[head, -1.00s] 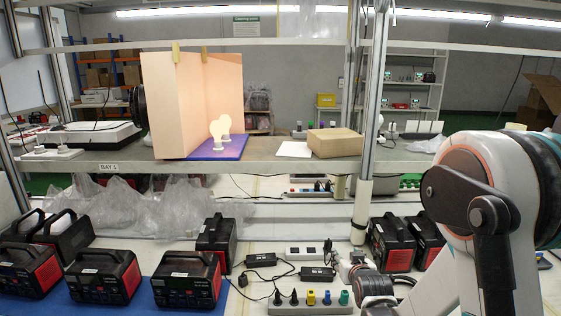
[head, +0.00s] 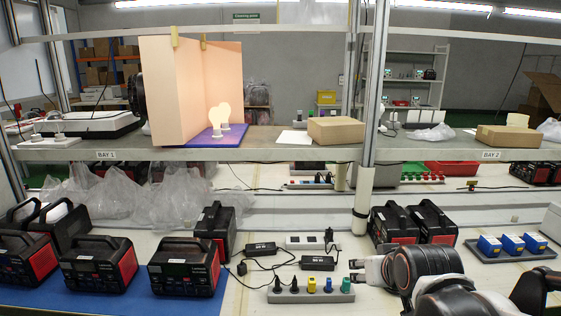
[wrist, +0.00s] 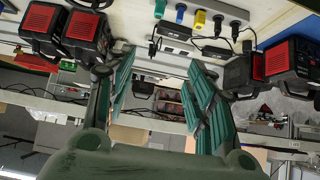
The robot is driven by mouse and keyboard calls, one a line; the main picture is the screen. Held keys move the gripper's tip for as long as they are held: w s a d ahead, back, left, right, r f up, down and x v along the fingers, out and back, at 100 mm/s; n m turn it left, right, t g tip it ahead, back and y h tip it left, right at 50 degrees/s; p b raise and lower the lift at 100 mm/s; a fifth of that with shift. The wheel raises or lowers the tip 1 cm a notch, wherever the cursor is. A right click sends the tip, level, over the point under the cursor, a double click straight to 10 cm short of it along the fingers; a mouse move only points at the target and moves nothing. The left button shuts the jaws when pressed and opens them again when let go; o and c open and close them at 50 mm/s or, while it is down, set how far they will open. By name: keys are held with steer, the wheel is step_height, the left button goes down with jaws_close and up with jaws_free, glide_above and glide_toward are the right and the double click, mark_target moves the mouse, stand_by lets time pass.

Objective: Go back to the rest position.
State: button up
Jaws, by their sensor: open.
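My gripper (wrist: 160,105) is open in the wrist view, its two ribbed green fingers apart with nothing between them. The wrist view looks upside down over the bench. In the head view my arm is low at the bottom right, over the white bench top, and my gripper (head: 372,270) points left. It is to the right of the socket strip and in front of two black and red power units (head: 394,226). My fingertips are small in that view.
A grey socket strip (head: 300,297) with several plugs lies left of my gripper. Black adapters (head: 317,263) and cables lie behind it. A tray with blue items (head: 512,245) is at the right. A shelf (head: 270,154) spans above the bench. More power units (head: 99,261) stand left.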

steer(key=s+f+g+b, duration=0.2)
steer(key=s+f+b, duration=0.1)
steer(key=s, duration=1.2)
steer(key=shift+s+f, duration=0.35)
steer(key=shift+s, duration=0.05)
